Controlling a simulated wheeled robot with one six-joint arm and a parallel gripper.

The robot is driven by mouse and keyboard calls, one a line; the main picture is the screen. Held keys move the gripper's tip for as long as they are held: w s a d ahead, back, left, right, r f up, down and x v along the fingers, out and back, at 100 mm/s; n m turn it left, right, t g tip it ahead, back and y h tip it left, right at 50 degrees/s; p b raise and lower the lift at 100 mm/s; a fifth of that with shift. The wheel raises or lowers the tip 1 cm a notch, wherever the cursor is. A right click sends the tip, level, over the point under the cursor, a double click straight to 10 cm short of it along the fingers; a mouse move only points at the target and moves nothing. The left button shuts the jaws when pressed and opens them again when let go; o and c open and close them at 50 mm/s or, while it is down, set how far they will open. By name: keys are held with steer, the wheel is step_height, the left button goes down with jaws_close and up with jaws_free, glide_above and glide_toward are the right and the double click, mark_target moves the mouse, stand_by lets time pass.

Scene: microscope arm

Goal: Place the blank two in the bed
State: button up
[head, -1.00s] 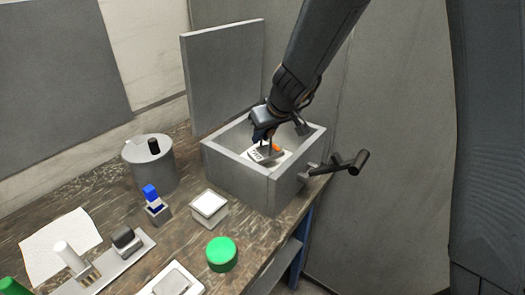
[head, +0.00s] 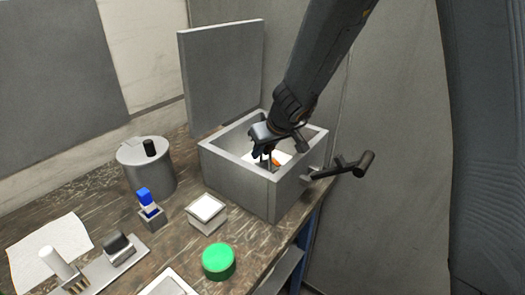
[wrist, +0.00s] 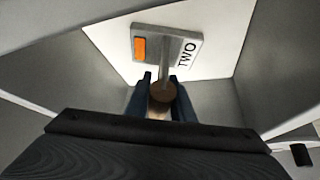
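The blank two is a small plate with an orange patch and the word TWO. In the wrist view the blank (wrist: 168,45) lies over the white bed (wrist: 112,42) on the floor of the open grey box (head: 235,183). I cannot tell whether it touches the bed. My gripper (wrist: 163,88) has its blue fingers on both sides of the round knob on the blank's post, shut on it. In the head view my gripper (head: 268,158) reaches down into the box, and the blank (head: 281,159) is partly hidden by the box's walls and my gripper.
A crank handle (head: 345,167) sticks out on the box's right side, and a raised grey panel (head: 220,75) stands behind. On the bench are a grey canister (head: 148,170), a white-topped block (head: 207,210), a blue-topped piece (head: 147,200) and a green disc (head: 218,262).

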steer(key=o, duration=0.4)
steer(key=shift+c, duration=0.2)
steer(key=shift+r, duration=0.2)
steer(key=p+v, duration=0.4)
steer(key=v, duration=0.8)
